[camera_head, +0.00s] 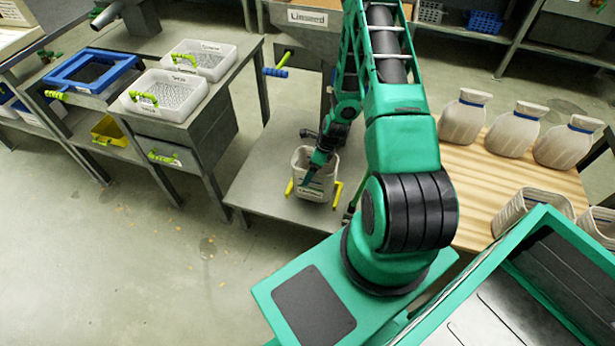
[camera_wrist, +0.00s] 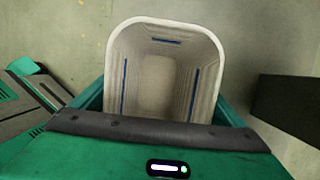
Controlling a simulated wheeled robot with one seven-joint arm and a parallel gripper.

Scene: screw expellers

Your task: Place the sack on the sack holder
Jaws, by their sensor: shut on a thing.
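An open, empty whitish sack (camera_head: 328,185) with a label is at the middle of the head view, upright over the grey low platform. In the wrist view I look down into the sack (camera_wrist: 157,75), with blue stripes on its inner walls. My gripper (camera_head: 316,168) is shut on the sack, with green finger parts on both sides of it in the wrist view. Yellow handles of what looks like the sack holder (camera_head: 338,194) flank the sack. I cannot tell whether the sack touches the holder or hangs just above it.
The grey platform (camera_head: 258,185) extends under the Linseed machine (camera_head: 308,18). A bench with white trays (camera_head: 165,95) and a blue-framed tray (camera_head: 92,70) stands at left. A wooden pallet (camera_head: 465,175) at right bears several tied sacks (camera_head: 465,115) and an open sack (camera_head: 535,205).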

